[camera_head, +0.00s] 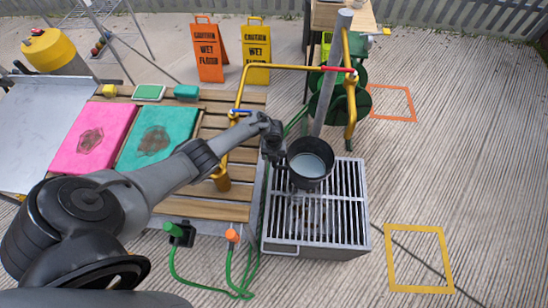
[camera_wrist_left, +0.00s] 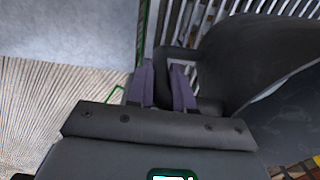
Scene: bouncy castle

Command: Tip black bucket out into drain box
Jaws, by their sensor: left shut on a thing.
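The black bucket (camera_head: 310,163) is upright or nearly so above the slatted top of the drain box (camera_head: 352,215), toward its back left part. Pale liquid shows inside it. In the left wrist view the gripper fingers (camera_wrist_left: 166,88) close by the dark bucket (camera_wrist_left: 225,60), which fills the upper right. The bars of the drain box (camera_wrist_left: 190,22) show behind it. My right gripper does not show.
A slatted wooden bench (camera_head: 205,212) with a pink mat (camera_head: 92,138) and a teal mat (camera_head: 158,140) stands left of the drain box. A yellow pipe frame (camera_head: 290,68) and grey post (camera_head: 331,85) rise behind the bucket. A green hose (camera_head: 228,270) lies at front.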

